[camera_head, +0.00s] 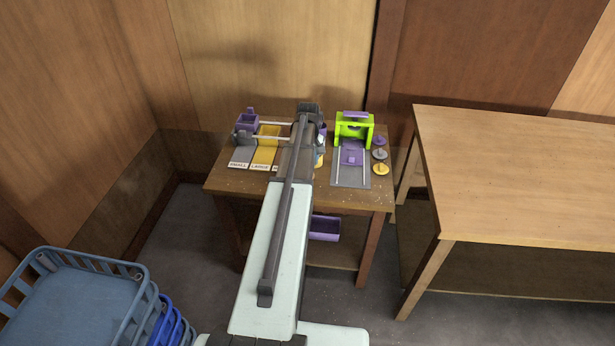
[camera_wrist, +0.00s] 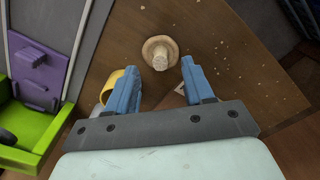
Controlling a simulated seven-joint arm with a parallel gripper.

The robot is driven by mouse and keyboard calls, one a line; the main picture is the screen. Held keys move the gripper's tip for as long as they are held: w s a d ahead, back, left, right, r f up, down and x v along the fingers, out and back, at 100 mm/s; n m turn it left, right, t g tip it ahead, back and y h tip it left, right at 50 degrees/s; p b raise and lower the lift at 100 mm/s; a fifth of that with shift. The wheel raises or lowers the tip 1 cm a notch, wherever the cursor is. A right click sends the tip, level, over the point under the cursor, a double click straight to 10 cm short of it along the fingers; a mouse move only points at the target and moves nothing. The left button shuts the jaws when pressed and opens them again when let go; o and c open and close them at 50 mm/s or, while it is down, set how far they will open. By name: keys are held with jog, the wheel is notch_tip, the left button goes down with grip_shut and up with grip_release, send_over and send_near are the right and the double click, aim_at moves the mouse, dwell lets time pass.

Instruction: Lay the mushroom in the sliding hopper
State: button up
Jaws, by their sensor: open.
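In the wrist view the mushroom (camera_wrist: 159,51) sits on the wooden table, pale tan with a round cap and a short stem facing the camera. My gripper (camera_wrist: 160,80) is open, its two blue fingers apart, with the mushroom just past the fingertips and between their lines; nothing is held. In the head view a purple box (camera_head: 247,122), which looks like the sliding hopper, is at the rail above the lanes marked SMALL and LARGE. My arm hides the mushroom and most of my gripper there.
A green frame (camera_head: 354,128) with a purple block stands on a grey board at the right of the small table (camera_head: 221,185); it also shows in the wrist view (camera_wrist: 30,140). A yellow curved item (camera_wrist: 106,86) is by the left finger.

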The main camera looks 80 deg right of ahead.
jog(key=shift+d+f, duration=0.1)
jog(key=shift+f, duration=1.6)
jog(key=c, duration=0.9)
